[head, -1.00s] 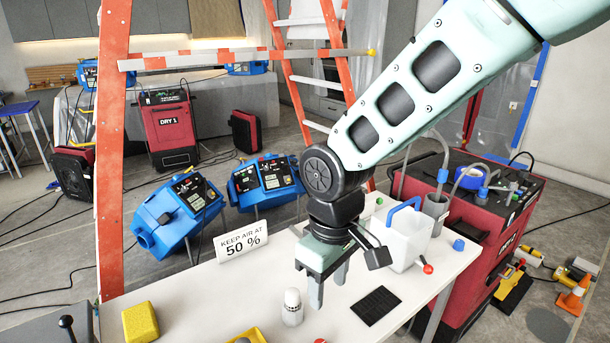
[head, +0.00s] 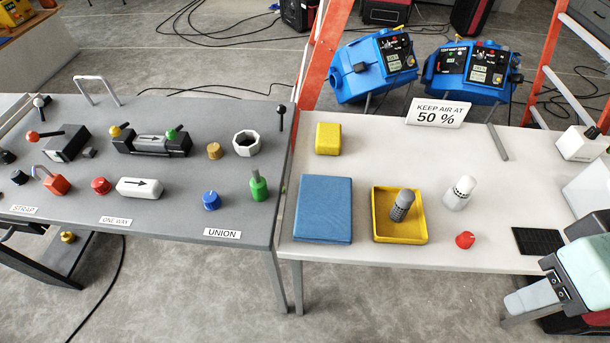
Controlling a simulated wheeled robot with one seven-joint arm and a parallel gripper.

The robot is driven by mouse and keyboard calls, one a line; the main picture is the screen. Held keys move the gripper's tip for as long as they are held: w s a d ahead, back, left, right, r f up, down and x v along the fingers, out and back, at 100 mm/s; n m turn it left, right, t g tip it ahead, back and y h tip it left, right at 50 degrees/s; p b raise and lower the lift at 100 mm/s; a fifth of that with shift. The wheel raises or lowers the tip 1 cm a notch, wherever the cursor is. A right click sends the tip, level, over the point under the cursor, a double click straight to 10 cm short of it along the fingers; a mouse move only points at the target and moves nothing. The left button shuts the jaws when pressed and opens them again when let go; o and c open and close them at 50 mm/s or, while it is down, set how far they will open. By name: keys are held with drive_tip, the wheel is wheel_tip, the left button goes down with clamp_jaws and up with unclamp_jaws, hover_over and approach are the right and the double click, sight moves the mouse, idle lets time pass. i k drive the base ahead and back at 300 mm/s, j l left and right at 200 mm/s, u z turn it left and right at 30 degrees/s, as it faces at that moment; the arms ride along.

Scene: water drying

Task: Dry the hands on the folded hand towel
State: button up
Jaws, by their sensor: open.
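A flat blue rectangular piece, which looks like the folded hand towel (head: 323,210), lies near the left end of the white table (head: 370,257). My gripper (head: 512,309) is at the lower right of the head view, by the table's front right part. It is open, with nothing seen between its fingers. It is well to the right of the towel and apart from it. Part of my gripper is cut off by the picture's right edge.
Between towel and gripper are a yellow tray (head: 379,238) holding a grey sensor (head: 402,205), a white sensor (head: 459,193), a red knob (head: 465,240) and a black pad (head: 538,242). A yellow sponge (head: 328,139) lies behind the towel. A grey bench (head: 180,222) adjoins on the left.

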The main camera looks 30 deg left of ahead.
sight(323, 215)
drive_tip(key=u, duration=1.25)
